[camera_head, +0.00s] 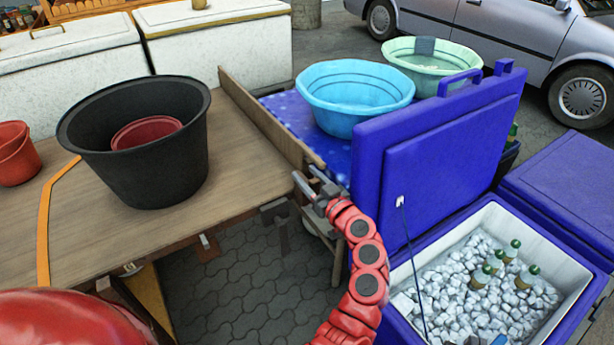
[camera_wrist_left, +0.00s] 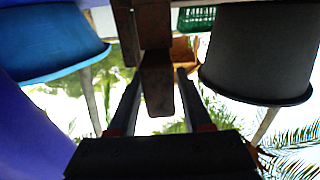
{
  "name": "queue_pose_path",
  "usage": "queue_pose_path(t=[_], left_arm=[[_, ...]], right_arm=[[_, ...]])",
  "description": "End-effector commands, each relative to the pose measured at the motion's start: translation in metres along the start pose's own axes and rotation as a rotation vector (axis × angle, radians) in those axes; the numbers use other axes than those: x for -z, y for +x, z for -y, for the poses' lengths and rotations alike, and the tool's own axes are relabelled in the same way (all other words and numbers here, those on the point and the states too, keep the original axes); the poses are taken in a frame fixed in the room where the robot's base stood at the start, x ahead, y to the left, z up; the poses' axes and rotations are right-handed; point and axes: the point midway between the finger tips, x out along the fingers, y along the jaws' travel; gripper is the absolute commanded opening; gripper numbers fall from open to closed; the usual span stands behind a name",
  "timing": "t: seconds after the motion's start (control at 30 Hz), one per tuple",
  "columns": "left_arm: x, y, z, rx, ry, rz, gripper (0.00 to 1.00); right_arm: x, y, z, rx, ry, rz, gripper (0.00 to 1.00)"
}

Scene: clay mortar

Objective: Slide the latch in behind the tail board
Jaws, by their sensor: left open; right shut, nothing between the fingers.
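The tail board (camera_head: 265,120) is a long, thin wooden board standing on edge along the right side of the wooden table, left of the blue basin. My left gripper (camera_head: 308,178) is open at the near end of the tail board. In the left wrist view, brown wood (camera_wrist_left: 157,85) shows between the two spread fingers; contact cannot be told. I cannot tell for sure which piece is the latch. A dark bracket-like piece (camera_head: 275,211) hangs at the table's near right edge, and a small wooden piece (camera_head: 208,247) hangs further left. My right gripper does not show.
A black tub (camera_head: 150,170) stands on the table (camera_head: 235,165); it also shows in the wrist view (camera_wrist_left: 258,60). A light-blue basin (camera_head: 350,95) stands right of the board. A raised blue cooler lid (camera_head: 440,150) and iced cooler (camera_head: 590,235) are close to my left arm's right.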

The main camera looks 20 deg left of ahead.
Motion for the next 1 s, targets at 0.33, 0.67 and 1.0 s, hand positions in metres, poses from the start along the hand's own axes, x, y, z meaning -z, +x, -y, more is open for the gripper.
queue_pose_path(t=[0.33,0.67,1.0], left_arm=[[0.0002,0.0000,0.0001,0.001,-0.001,0.000,0.00],[0.0002,0.0000,0.0001,0.001,-0.001,0.000,0.00],[0.0002,0.0000,0.0001,0.001,-0.001,0.000,0.00]], right_arm=[[0.0000,0.0002,0.0000,0.000,0.000,0.000,0.00],[0.0000,0.0001,0.0000,0.000,0.000,0.000,0.00],[0.0001,0.0001,0.0000,0.000,0.000,0.000,0.00]])
